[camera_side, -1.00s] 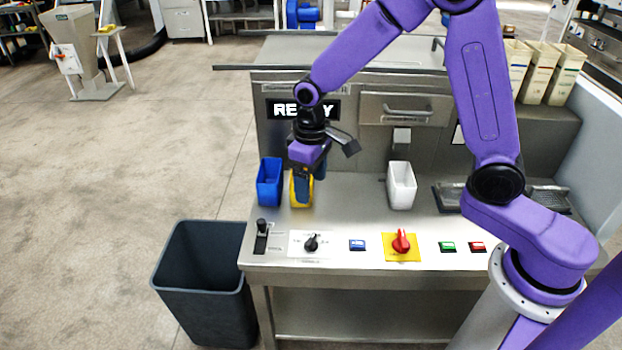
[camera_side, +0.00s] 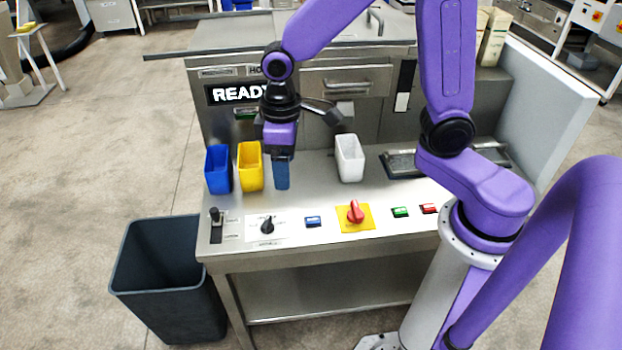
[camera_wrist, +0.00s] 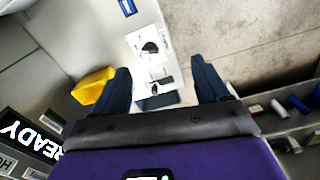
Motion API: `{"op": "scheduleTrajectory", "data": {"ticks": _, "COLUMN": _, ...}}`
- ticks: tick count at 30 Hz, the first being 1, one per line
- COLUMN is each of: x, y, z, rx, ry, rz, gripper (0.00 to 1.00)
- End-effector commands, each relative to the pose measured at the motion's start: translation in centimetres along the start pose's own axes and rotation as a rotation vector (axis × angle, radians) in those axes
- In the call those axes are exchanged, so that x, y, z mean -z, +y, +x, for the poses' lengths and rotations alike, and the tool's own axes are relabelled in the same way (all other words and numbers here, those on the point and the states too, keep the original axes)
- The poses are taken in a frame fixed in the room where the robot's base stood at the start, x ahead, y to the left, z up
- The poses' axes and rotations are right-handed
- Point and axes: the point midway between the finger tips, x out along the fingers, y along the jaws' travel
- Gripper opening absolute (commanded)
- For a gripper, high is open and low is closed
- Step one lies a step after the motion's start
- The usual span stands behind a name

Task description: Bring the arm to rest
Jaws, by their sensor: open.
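My gripper (camera_side: 281,186) hangs fingers-down above the steel worktop, between the yellow bin and the white bin in the side view. In the wrist view its two dark blue fingers (camera_wrist: 165,88) are spread wide apart with nothing held between them. The roller sheeter (camera_side: 300,95) stands behind, its display (camera_side: 236,94) reading READY and partly covered by my arm. The wrist view shows part of the same display (camera_wrist: 35,140).
A blue bin (camera_side: 218,170), yellow bin (camera_side: 250,168) and white bin (camera_side: 349,158) stand on the worktop (camera_side: 320,200). Along the front are a black knob (camera_side: 267,226), blue button (camera_side: 313,221), red switch (camera_side: 355,211), green button (camera_side: 400,212) and red button (camera_side: 429,208). A dark waste bin (camera_side: 165,285) stands left.

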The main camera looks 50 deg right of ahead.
Motion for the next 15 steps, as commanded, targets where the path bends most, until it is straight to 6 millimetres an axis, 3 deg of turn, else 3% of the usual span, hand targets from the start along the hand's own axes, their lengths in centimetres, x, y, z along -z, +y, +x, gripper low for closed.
{"op": "scheduleTrajectory", "data": {"ticks": 15, "x": -12.2, "y": -3.7, "z": -3.3, "rx": 0.006, "ry": 0.015, "rz": -0.307, "gripper": 0.74}}
